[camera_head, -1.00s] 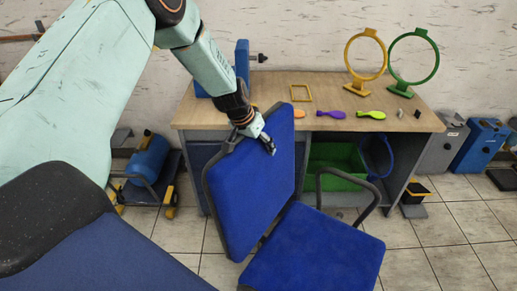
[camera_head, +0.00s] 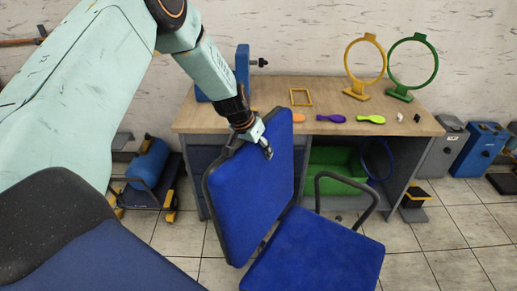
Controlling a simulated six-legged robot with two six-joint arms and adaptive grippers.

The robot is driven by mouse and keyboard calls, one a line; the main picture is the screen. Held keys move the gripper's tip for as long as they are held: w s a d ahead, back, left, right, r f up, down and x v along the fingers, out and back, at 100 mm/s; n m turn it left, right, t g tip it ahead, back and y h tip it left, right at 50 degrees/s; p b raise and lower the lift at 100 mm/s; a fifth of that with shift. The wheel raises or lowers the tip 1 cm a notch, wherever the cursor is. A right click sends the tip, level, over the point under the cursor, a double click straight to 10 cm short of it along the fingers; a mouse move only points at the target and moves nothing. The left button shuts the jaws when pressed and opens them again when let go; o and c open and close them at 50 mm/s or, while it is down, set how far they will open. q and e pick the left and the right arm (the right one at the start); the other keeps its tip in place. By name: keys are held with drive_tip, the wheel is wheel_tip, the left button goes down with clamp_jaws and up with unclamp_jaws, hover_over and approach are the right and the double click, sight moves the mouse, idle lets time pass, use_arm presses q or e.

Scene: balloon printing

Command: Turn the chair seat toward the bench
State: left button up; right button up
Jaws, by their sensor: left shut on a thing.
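A blue chair stands in front of the bench. Its backrest (camera_head: 247,195) is upright and slightly tilted, and its seat (camera_head: 316,256) lies to the lower right, with a black armrest (camera_head: 347,184) on the far side. The wooden-topped bench (camera_head: 225,117) is behind the chair against the wall. My left gripper (camera_head: 262,143) is at the top of the backrest, shut on its upper edge. The backrest hides part of the bench front. My right gripper is not in view.
Blue machines (camera_head: 479,149) stand right.

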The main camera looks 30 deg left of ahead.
use_arm(q)
drive_tip(key=shift+w+a+r, duration=0.1)
drive_tip(key=shift+w+r, duration=0.1)
clamp_jaws()
